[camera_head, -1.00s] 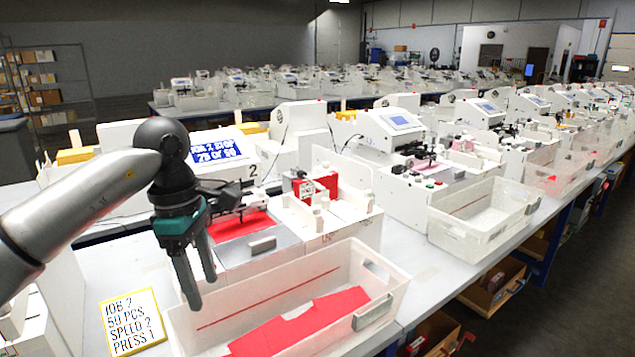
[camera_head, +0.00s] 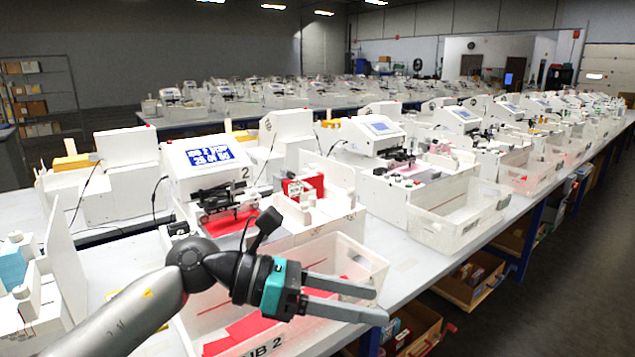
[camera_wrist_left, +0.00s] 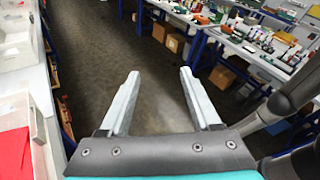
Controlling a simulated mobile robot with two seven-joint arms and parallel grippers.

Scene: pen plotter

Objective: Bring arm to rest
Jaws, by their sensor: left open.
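My left arm comes in from the lower left in the head view. My left gripper (camera_head: 378,304) is open and empty, its two fingers pointing right above the near clear bin (camera_head: 345,250), which holds red sheets (camera_head: 262,324). In the left wrist view the two fingers (camera_wrist_left: 157,92) stand wide apart with only dark floor (camera_wrist_left: 155,70) beyond them. My right gripper is not in view.
A plotter with a blue display (camera_head: 208,156) stands behind my arm. A second clear bin (camera_head: 455,215) is to the right. The long table (camera_head: 415,262) ends at an edge beside the dark aisle. Boxes (camera_head: 470,285) sit on a shelf below.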

